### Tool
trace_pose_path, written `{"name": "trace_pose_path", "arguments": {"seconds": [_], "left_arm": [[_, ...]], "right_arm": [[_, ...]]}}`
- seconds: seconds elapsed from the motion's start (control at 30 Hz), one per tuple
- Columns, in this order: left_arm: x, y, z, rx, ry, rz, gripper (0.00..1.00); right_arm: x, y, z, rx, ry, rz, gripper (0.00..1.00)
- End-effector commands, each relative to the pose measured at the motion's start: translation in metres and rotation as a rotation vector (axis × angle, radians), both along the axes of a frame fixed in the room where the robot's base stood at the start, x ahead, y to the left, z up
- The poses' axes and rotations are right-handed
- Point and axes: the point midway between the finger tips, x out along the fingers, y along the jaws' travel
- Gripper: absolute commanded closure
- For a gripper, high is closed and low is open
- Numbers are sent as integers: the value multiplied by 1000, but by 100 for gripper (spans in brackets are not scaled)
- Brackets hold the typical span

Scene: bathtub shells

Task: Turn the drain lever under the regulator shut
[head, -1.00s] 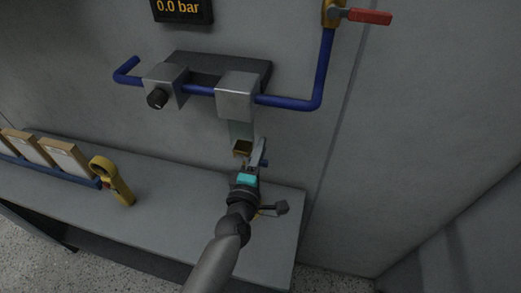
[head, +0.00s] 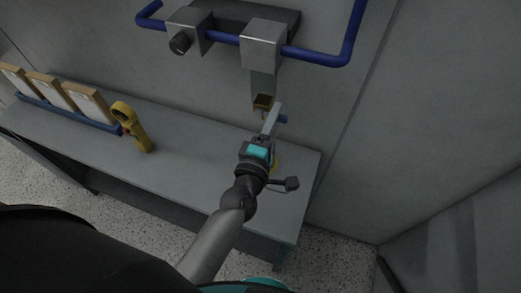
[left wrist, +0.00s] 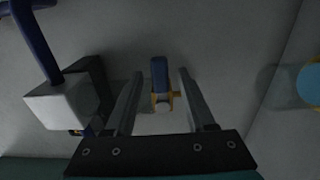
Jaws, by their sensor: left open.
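The drain lever (head: 283,119) has a blue handle on a small brass valve body (head: 263,101), below the clear bowl (head: 262,84) under the right metal block (head: 263,47) of the regulator assembly. My left gripper (head: 273,117) is at the lever and hides part of it in the head view. In the left wrist view the blue handle (left wrist: 159,73) lies between the two open fingers of the left gripper (left wrist: 160,78), with a gap on each side. The brass part (left wrist: 163,100) shows below it. My right gripper is not in view.
A blue pipe (head: 318,57) runs along the wall through the blocks. The left block carries a black knob (head: 180,43). On the grey bench (head: 190,165) are a yellow tool (head: 131,127) and boxes in a blue rack (head: 68,112). The bench middle is clear.

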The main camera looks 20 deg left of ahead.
Motion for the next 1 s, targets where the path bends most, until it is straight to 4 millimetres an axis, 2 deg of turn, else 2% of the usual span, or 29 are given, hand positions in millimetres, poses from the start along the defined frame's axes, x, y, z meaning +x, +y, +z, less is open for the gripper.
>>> {"name": "trace_pose_path", "arguments": {"seconds": [0.3, 0.5, 0.7, 1.0], "left_arm": [[-58, 2, -1, -1, 3, -1, 45], [-87, 3, -1, -1, 2, -1, 45], [-102, 3, 0, -2, 0, -1, 45], [-105, 3, 1, -2, -1, 0, 45]], "right_arm": [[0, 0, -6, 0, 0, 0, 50], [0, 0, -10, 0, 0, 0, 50], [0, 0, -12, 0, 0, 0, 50], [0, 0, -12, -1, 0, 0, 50]]}}
